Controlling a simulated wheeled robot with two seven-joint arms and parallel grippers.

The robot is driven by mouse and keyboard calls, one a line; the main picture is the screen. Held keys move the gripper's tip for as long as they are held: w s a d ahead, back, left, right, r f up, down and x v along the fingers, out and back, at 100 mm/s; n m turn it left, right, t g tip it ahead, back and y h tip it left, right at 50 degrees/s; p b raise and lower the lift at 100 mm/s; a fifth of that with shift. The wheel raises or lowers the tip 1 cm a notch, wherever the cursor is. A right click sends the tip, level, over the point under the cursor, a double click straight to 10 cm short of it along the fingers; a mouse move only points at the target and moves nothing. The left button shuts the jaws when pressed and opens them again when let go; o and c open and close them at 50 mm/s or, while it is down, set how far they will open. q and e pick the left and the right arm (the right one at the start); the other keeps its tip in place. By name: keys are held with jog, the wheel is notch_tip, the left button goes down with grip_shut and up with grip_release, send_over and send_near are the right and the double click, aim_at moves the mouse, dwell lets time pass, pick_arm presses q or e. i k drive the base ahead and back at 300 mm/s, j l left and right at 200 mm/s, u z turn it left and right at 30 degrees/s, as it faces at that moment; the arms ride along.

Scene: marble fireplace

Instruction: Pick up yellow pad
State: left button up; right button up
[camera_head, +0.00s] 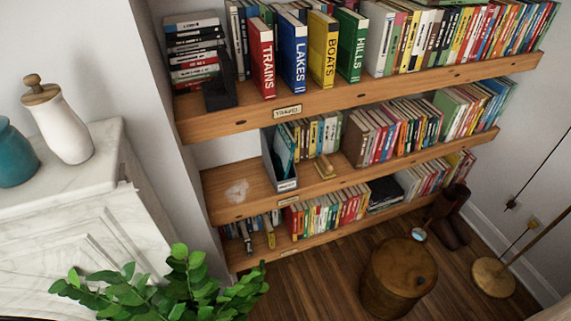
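A yellow book marked BOATS (322,50) stands upright on the top shelf (350,88) between a blue and a green book. Neither of my grippers is in view.
A marble mantel (70,190) with a white bottle (62,125) and a teal vase (14,155) is at left. A leafy plant (165,290) is in front. A round wooden stool (398,278) and a lamp base (493,277) stand on the floor at right.

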aim_at(324, 166)
jog(key=i+l+u, duration=0.25)
jog(key=l+u, duration=0.25)
jog(key=i+l+u, duration=0.2)
jog(key=l, duration=0.25)
jog(key=l+u, duration=0.25)
jog(key=k+l, duration=0.05)
jog(key=l, duration=0.05)
